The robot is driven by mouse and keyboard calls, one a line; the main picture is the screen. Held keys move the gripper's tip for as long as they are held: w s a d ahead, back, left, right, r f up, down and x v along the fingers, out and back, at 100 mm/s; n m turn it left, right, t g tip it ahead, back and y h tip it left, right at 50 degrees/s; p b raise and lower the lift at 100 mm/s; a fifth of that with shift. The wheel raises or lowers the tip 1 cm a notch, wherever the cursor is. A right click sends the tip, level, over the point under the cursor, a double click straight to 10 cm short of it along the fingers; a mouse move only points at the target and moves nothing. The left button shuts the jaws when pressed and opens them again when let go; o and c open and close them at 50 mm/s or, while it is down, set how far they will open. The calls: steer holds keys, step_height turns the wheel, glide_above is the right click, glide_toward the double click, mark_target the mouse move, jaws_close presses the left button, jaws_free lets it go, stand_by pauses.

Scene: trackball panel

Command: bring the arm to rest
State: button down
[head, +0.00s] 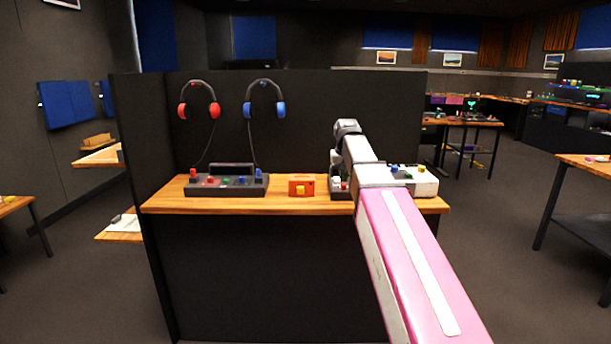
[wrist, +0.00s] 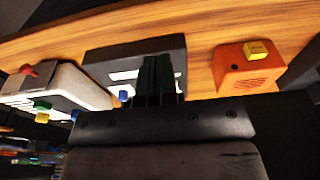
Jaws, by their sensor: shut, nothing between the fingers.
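My arm (head: 410,265), pink and white, reaches from the lower right over the right half of the wooden table (head: 285,205) in the head view. My gripper (wrist: 157,76) shows in the wrist view as two dark fingers close together, with nothing between them. The fingers are over a dark panel (wrist: 108,61) with a white marked area, which they partly cover. I cannot tell whether the fingertips touch it. In the head view my wrist and forearm hide most of that panel, and the fingers are not clear.
An orange box (head: 301,185) with a yellow button sits left of my arm. A dark console (head: 226,187) with coloured buttons is farther left, below red headphones (head: 199,107) and blue headphones (head: 264,105). A white panel (head: 413,184) is at the right. A dark partition (head: 310,110) stands behind.

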steer(key=s+d+f, duration=0.1)
steer(key=s+f, duration=0.6)
steer(key=f, duration=0.5)
steer(key=s+d+f+g, duration=0.1)
steer(key=s+d+f, duration=0.1)
steer(key=s+f, duration=0.6)
steer(key=s+d+f, duration=0.2)
steer(key=s+f, duration=0.6)
steer(key=f, duration=0.8)
steer(key=shift+s+d+g, duration=0.15)
steer(key=shift+g, duration=0.15)
